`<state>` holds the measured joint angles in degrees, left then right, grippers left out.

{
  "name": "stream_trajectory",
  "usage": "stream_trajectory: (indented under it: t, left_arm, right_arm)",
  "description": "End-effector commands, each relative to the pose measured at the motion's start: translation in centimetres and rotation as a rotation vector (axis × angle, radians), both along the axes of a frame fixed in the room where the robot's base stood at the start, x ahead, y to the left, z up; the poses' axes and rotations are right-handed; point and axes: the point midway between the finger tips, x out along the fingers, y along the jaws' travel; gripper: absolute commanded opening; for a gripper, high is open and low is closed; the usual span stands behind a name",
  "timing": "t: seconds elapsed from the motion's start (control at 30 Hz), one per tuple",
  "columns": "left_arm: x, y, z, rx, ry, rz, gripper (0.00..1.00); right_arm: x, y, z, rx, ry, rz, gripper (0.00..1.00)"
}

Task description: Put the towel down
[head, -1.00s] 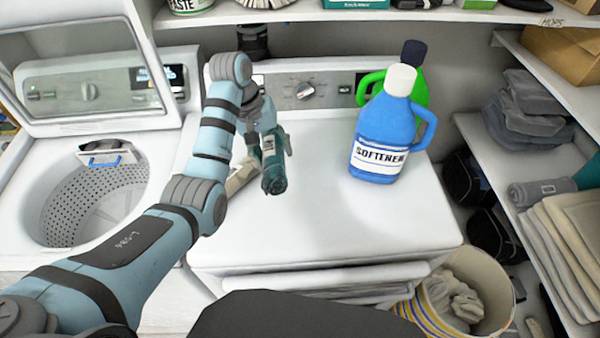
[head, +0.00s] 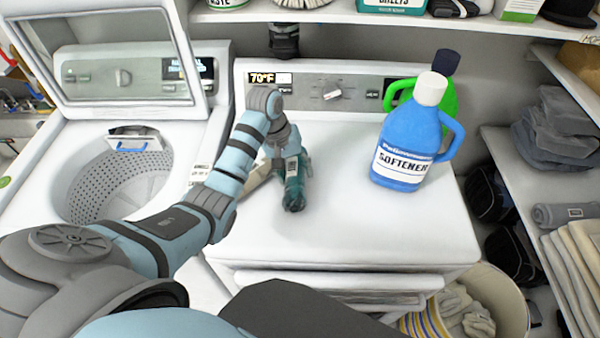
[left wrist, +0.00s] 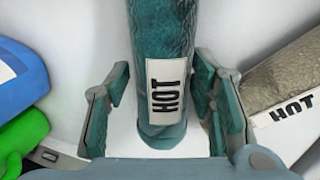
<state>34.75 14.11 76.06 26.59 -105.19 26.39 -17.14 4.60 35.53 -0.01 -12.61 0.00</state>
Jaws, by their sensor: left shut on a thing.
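A rolled teal towel (head: 294,185) with a white HOT label is at the left part of the white dryer top (head: 340,220). In the left wrist view the towel (left wrist: 165,45) runs between the two finger pads. My left gripper (head: 286,160) is shut on the towel from behind and above. It also shows in the left wrist view (left wrist: 165,112). I cannot tell whether the towel rests on the dryer or hangs just above it. My right gripper is not in view.
A beige rolled towel (left wrist: 290,90) lies close beside the teal one. A blue softener bottle (head: 408,150) and a green bottle (head: 449,97) stand to the right. The open washer (head: 125,185) is at the left. The dryer's front middle is clear.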

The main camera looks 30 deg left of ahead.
Motion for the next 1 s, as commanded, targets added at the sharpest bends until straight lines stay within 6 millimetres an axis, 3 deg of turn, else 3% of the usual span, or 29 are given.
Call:
stream_trajectory:
  t: [0.1,0.27,0.3,0.4,0.77,1.0]
  left_arm:
    - [-0.2,0.4,-1.4,0.001,0.000,0.009,0.03]
    - [-0.2,0.5,-1.4,0.001,-0.002,0.011,0.03]
    - [-0.2,0.5,-1.4,0.001,-0.001,0.011,0.56]
    - [-0.2,0.5,-1.4,0.001,-0.001,0.011,0.69]
    - [-0.1,0.4,-1.1,0.000,-0.002,0.008,0.69]
    - [0.2,0.2,1.4,0.001,-0.004,-0.009,0.69]
  right_arm:
    - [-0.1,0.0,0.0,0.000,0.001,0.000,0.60]
    - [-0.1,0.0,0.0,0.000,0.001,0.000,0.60]
    - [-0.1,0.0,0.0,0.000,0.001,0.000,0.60]
    - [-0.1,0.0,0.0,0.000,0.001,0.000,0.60]
    - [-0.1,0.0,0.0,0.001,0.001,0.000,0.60]
    - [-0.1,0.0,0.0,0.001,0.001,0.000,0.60]
